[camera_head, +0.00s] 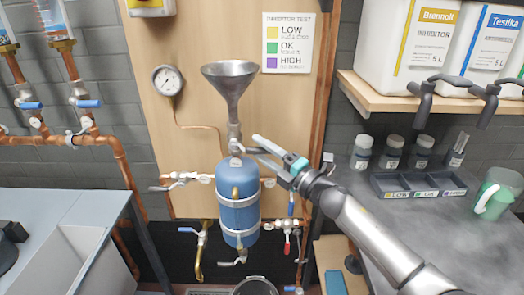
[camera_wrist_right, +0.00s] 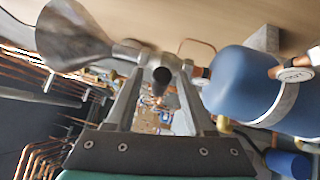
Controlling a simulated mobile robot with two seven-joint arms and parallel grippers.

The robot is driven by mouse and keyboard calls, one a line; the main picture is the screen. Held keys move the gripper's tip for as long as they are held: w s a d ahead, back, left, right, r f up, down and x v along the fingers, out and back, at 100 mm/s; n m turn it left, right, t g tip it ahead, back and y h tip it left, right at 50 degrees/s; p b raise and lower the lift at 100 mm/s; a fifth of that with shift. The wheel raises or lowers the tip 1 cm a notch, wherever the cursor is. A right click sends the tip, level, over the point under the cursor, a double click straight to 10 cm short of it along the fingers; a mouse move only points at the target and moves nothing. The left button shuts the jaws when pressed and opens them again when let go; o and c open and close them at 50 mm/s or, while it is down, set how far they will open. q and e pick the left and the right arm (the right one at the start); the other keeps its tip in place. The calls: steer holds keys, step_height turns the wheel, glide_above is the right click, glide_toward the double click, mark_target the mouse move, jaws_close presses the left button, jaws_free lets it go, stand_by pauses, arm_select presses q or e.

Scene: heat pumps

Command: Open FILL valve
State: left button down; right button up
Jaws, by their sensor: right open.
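A grey metal funnel (camera_head: 230,85) stands above a blue tank (camera_head: 238,200), joined by a short vertical pipe with a valve (camera_head: 235,146). My right gripper (camera_head: 254,147) reaches in from the right at that valve, its fingers spread. In the right wrist view, the dark rounded end of the valve handle (camera_wrist_right: 162,77) points toward the camera and lies between the open fingers (camera_wrist_right: 160,90). The funnel (camera_wrist_right: 72,38) is at left and the blue tank (camera_wrist_right: 240,85) at right there. I cannot tell whether the fingers touch the handle. My left gripper is out of view.
Side valves flank the tank, one red-handled (camera_head: 287,245). A shelf (camera_head: 400,98) with large containers and a counter (camera_head: 440,225) with bottles are at right. A gauge (camera_head: 167,80) hangs left of the funnel. A sink (camera_head: 75,262) is at lower left.

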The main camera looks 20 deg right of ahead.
steer(key=shift+w+a, duration=0.1)
jaws_close()
stand_by(0.4)
stand_by(1.1)
